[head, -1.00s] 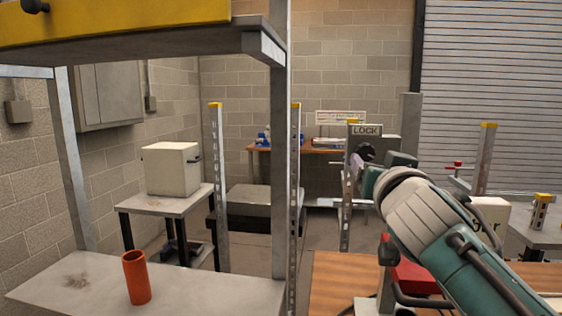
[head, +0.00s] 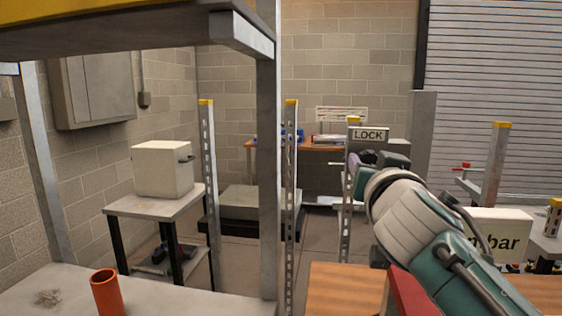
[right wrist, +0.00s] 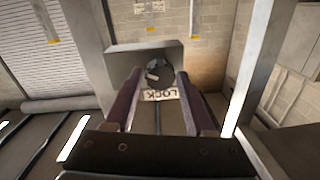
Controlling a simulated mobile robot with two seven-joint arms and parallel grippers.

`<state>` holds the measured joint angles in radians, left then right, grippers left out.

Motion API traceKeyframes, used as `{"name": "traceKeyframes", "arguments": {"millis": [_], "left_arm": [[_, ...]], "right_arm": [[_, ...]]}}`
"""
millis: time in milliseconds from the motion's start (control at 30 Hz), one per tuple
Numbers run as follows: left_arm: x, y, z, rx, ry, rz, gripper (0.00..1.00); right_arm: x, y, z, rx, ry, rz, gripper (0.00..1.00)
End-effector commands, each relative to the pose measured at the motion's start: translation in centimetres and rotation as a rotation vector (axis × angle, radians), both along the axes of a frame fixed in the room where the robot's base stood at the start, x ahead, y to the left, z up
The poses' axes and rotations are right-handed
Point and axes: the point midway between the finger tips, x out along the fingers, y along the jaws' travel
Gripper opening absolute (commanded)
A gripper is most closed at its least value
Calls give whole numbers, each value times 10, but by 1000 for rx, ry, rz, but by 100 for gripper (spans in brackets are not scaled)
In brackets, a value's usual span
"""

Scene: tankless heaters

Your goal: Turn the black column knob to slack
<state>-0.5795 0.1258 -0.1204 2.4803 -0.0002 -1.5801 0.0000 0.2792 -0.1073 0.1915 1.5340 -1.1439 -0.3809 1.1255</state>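The black column knob (right wrist: 158,73) shows in the right wrist view on the face of a grey box (right wrist: 115,65). A LOCK plate (right wrist: 159,95) is beside it and reads upside down there. In the head view the LOCK plate (head: 369,134) stands above my right gripper (head: 360,162), and the knob is hidden behind my arm. In the right wrist view my right gripper (right wrist: 159,78) is open, its two dark fingers on either side of the knob's outline. I cannot tell whether they touch it. My left gripper is not in view.
A grey shelf rack (head: 268,180) with an orange cylinder (head: 106,292) stands close at the left. A white box (head: 163,169) is on a small table behind it. A wooden tabletop (head: 345,285) and a white box with lettering (head: 500,232) are near my right arm.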

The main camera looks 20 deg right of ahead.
Motion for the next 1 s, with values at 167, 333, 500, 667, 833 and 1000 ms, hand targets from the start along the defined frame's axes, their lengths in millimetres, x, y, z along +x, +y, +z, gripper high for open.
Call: {"name": "traceKeyframes", "arguments": {"millis": [167,333,500,667,833,1000], "left_arm": [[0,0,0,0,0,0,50],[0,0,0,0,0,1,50],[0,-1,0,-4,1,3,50],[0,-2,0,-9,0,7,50],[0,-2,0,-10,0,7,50],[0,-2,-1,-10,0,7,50]], "right_arm": [[0,0,0,0,0,0,33],[0,0,0,0,-1,0,14],[0,0,0,0,0,0,0],[0,0,0,-2,1,0,0],[0,-1,0,-20,13,-1,0],[0,-1,0,-80,49,0,0]]}}
